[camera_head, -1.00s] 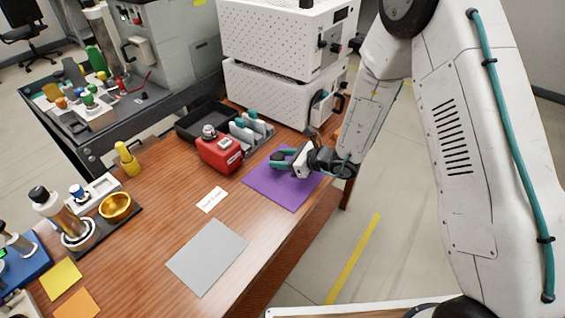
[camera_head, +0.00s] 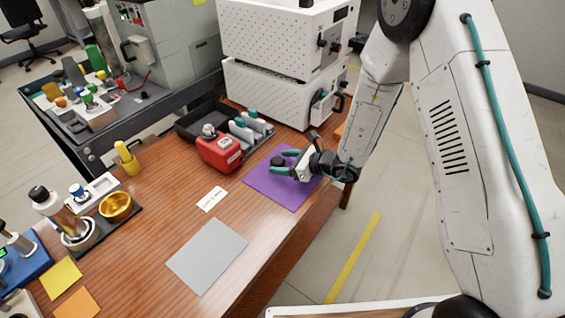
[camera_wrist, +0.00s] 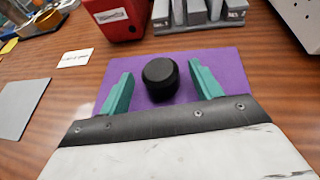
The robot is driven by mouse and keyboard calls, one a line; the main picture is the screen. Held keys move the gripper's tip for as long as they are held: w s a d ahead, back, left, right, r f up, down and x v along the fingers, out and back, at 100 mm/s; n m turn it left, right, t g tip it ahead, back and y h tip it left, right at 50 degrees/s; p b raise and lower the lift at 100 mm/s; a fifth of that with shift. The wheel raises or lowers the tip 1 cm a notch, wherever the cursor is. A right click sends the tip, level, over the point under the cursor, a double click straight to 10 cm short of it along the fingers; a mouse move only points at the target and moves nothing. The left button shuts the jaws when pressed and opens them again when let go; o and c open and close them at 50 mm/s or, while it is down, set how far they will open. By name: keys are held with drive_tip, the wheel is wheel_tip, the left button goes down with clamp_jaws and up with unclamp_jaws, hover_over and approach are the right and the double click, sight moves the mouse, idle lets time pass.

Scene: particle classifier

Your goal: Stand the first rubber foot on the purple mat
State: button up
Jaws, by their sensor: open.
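A black rubber foot (camera_wrist: 160,78) stands on the purple mat (camera_wrist: 225,62) in the wrist view. It sits between the two teal fingers of my gripper (camera_wrist: 158,86), with a gap on each side. In the head view the rubber foot (camera_head: 278,161) shows dark near the fingertips of my gripper (camera_head: 283,164), on the purple mat (camera_head: 290,198). My gripper is open and low over the mat, around the foot without visibly touching it.
A red box (camera_head: 219,150) stands behind the mat, next to a grey holder (camera_head: 250,130) and a black tray (camera_head: 196,122). A white perforated machine (camera_head: 262,92) stands at the back. A white label (camera_head: 212,199) and a grey mat (camera_head: 207,256) lie to the left.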

drive_tip(key=v, duration=1.1)
drive_tip(key=shift+d, duration=0.1)
drive_tip(key=s+a+r+n+g, duration=0.1)
drive_tip(key=s+r+n+g, duration=0.3)
drive_tip(key=s+r+n, duration=0.4)
drive_tip(key=s+a+r+n+g, duration=0.1)
drive_tip(key=s+r+n+g, duration=0.3)
drive_tip(key=r, duration=0.7)
drive_tip(key=s+d+r+n+t+h, duration=0.1)
drive_tip(key=s+d+r+n+h, duration=0.3)
drive_tip(key=s+d+n+h, duration=0.2)
drive_tip(key=s+d+r+n+t+h, duration=0.1)
drive_tip(key=s+d+r+n+h, duration=0.3)
drive_tip(key=s+d, duration=0.7)
drive_tip(key=shift+s+r+n+t+h, duration=0.3)
drive_tip(key=shift+s+n+t+h, duration=0.1)
drive_tip(key=shift+n+h, duration=0.5)
